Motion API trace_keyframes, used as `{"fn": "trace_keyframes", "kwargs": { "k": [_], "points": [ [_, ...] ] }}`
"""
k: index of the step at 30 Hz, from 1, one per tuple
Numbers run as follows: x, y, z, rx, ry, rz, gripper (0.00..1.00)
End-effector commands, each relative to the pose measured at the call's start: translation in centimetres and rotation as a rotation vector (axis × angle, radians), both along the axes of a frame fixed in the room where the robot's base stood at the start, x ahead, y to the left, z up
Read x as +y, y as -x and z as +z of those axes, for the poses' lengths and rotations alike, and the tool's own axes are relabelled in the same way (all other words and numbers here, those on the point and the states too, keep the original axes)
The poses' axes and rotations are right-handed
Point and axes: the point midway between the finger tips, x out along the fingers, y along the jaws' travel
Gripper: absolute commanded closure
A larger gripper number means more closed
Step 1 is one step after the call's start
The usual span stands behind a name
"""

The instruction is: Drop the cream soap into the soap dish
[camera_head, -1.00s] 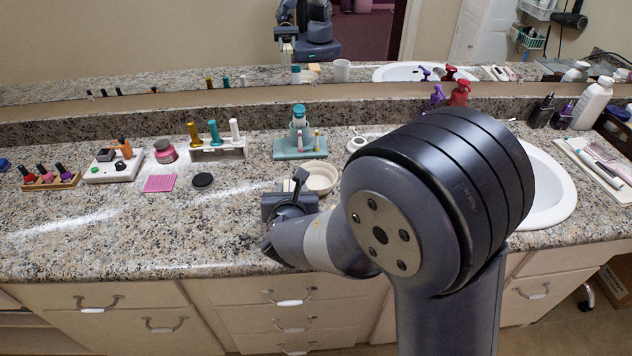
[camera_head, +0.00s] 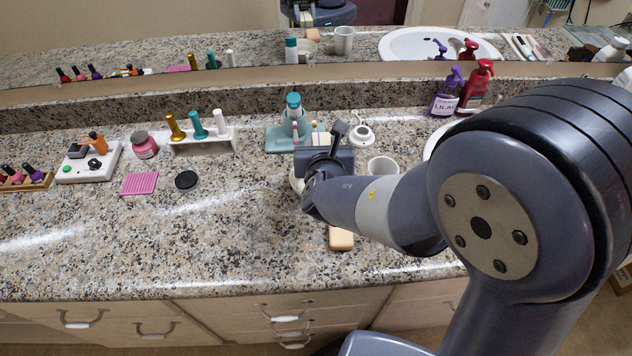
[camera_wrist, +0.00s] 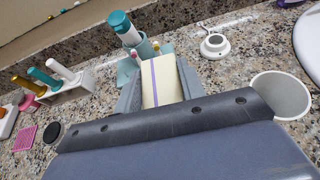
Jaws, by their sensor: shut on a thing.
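The cream soap (camera_wrist: 163,72), a pale block with a purple stripe, is between the jaws of my gripper (camera_wrist: 157,84) in the wrist view. My gripper is shut on it. A round cream dish, probably the soap dish, shows only as a sliver of rim (camera_head: 295,181) behind my gripper. The gripper overlaps it in the picture; I cannot tell the height between them. The dish does not show in the wrist view.
A peach bar (camera_head: 341,239) lies on the counter in front of my gripper. A black disc (camera_head: 186,179) and pink pad (camera_head: 140,183) lie left. The front left counter is clear.

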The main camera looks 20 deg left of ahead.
Motion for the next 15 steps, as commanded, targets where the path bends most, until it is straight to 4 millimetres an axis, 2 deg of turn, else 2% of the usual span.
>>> {"fn": "trace_keyframes", "kwargs": {
  "k": [1,7,15],
  "points": [
    [0.0,0.0,-1.1,0.0,0.002,-0.001,0.86],
    [0.0,-0.1,-3.3,-0.001,0.002,-0.001,0.86],
    [0.0,0.0,-3.9,-0.001,-0.001,-0.001,0.86]
  ]
}}
